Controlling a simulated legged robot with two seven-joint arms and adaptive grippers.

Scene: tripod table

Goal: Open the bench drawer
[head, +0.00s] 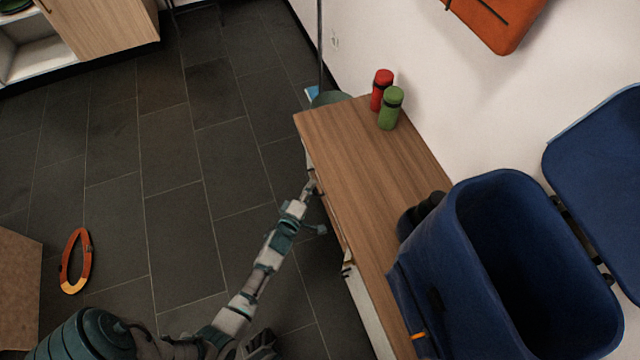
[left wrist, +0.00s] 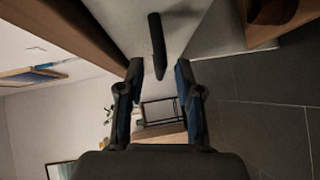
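The bench (head: 352,150) has a wooden top and runs along the wall in the head view. Its front faces left and is seen at a steep angle. My left gripper (head: 312,186) is at this front, just below the top's edge. In the left wrist view a pale drawer front (left wrist: 118,22) carries a dark bar handle (left wrist: 157,42). My left gripper (left wrist: 158,70) is open, and the handle's near end shows between its fingertips, with gaps on both sides. I cannot tell how deep the handle sits between them. The drawer looks shut. My right gripper is not clearly seen.
A red bottle (head: 381,90) and a green bottle (head: 391,108) stand at the bench's far end. A large open blue container (head: 450,290) is at the near end.

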